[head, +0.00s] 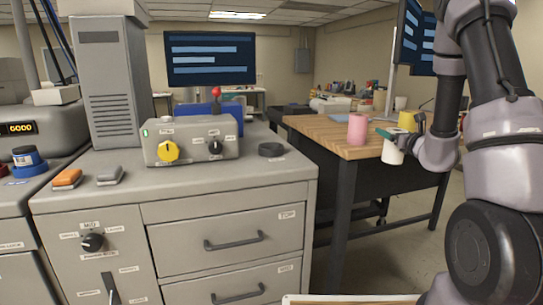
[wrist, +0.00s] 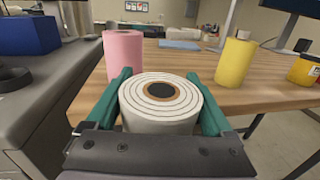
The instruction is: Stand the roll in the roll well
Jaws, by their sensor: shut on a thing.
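My gripper (head: 399,137) is shut on a white roll (head: 393,154), off the front edge of the wooden table. In the wrist view, the green fingers of my gripper (wrist: 158,88) sit on either side of the white roll (wrist: 160,122). Its ringed end face with a brown core and dark hole faces up toward the camera, so it looks roughly upright. A pink roll (head: 357,128) stands on the table. A yellow roll (wrist: 234,64) stands to its right, partly behind my gripper in the head view. I cannot make out a roll well in either view.
The wooden table (head: 330,133) has bare top around the rolls. A grey cabinet (head: 230,195) with drawers stands left, bearing a control box (head: 192,140) with a yellow knob and a dark disc (head: 271,149). A gap separates cabinet and table. An orange-yellow container (wrist: 304,70) stands at the right.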

